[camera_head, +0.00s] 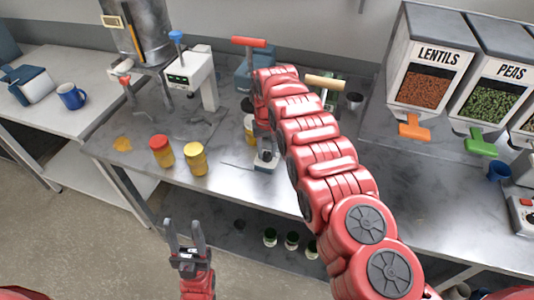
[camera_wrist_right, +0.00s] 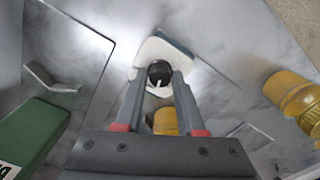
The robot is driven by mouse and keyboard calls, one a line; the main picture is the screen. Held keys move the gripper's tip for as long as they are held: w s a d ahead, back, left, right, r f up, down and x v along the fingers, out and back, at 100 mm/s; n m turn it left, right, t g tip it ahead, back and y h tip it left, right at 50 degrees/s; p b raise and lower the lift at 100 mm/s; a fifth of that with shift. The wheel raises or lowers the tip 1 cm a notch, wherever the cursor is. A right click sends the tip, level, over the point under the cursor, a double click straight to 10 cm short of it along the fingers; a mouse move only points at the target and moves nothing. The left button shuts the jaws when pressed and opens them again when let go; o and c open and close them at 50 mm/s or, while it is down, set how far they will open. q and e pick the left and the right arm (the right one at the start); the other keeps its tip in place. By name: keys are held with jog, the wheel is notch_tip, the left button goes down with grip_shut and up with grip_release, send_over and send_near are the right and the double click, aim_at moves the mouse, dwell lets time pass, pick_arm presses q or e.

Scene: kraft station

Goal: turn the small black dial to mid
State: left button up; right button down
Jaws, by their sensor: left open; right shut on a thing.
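The small black dial (camera_wrist_right: 158,70) sits on a small white box (camera_wrist_right: 146,54) in the right wrist view, with a pale pointer mark toward the bottom of that picture. My right gripper (camera_wrist_right: 160,76) is shut on the dial, one finger on each side. In the head view the box (camera_head: 264,167) lies on the grey bench, and my right gripper (camera_head: 265,152) reaches down onto it, hiding the dial. No scale marks for mid are readable. My left gripper (camera_head: 186,236) is open and empty, in front of the bench.
Red-lidded (camera_head: 161,150) and yellow (camera_head: 195,158) jars stand left of the box. A white dispenser (camera_head: 190,72) and steel urn (camera_head: 138,30) stand behind. Lentil (camera_head: 430,75) and pea (camera_head: 490,90) bins are at right. A green object (camera_wrist_right: 28,140) lies beside my right gripper.

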aim_at(267, 153)
jog(key=shift+f+m+b, duration=0.2)
jog(key=shift+m+b, duration=0.45)
jog(key=shift+m, duration=0.15)
jog(key=shift+r+m+b, duration=0.2)
jog(key=shift+m+b, duration=0.8)
jog(key=shift+m, duration=0.2)
jog(key=c, duration=0.5)
grip_release()
jog(key=shift+r, duration=0.15)
notch_tip(267, 153, up, 5)
jog(key=shift+w+b, duration=0.1)
jog(key=shift+b, duration=0.7)
notch_tip(267, 153, up, 12)
jog(key=p, duration=1.1)
jog(key=shift+r, duration=0.1)
